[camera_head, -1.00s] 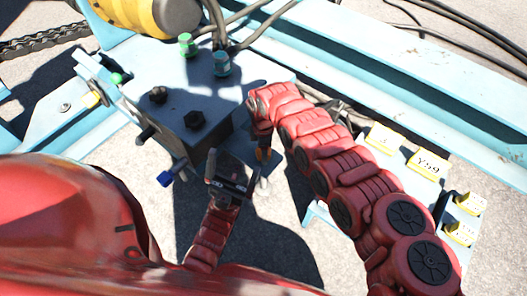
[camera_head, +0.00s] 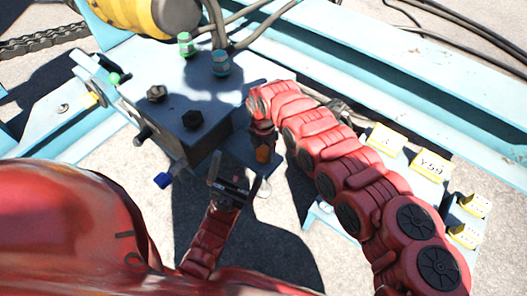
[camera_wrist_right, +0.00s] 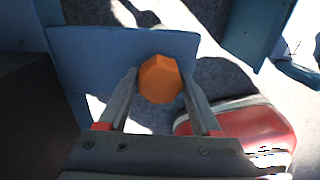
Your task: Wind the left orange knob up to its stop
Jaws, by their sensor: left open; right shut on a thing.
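An orange faceted knob (camera_wrist_right: 161,79) sits between the two fingers of my right gripper (camera_wrist_right: 165,86), which is shut on its sides. A flat blue-grey plate lies behind it in the right wrist view. In the head view the knob (camera_head: 262,154) shows just below my right gripper (camera_head: 262,137), by the right side of the dark blue block (camera_head: 188,112). No second orange knob can be made out. My left gripper (camera_head: 236,176) is open and empty, in front of the block and a little below left of the knob.
A blue knob (camera_head: 163,180) sticks out at the block's front left. Dark bolts, green and teal fittings and hoses are on and behind the block. Yellow labels (camera_head: 432,164) stand on a light blue frame at right. Concrete ground lies below.

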